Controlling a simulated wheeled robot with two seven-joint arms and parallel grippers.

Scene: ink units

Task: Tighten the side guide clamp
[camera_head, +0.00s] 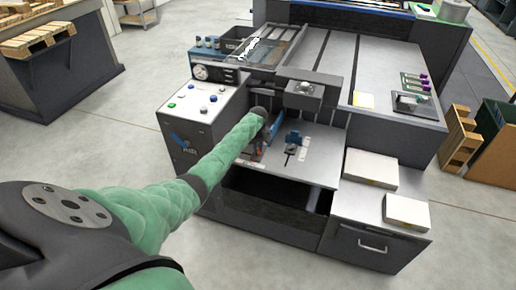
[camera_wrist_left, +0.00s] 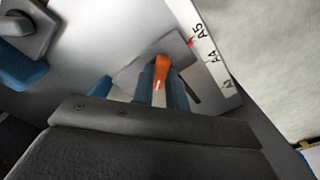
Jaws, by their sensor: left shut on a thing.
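The side guide clamp shows in the left wrist view as an orange lever (camera_wrist_left: 161,68) between blue parts, on a grey metal plate. My left gripper (camera_head: 258,145) reaches down onto the machine's feed table (camera_head: 323,150) and is shut on the clamp lever. The gripper's dark body fills the bottom of the wrist view, and the exact finger contact is hard to see. My right gripper is not in view.
The control panel (camera_head: 203,102) with buttons and a gauge is left of my forearm. White paper stacks (camera_head: 371,168) (camera_head: 407,211) lie on the right. A dark opening (camera_head: 270,187) is below the feed table. Wooden pallets (camera_head: 460,138) stand at far right.

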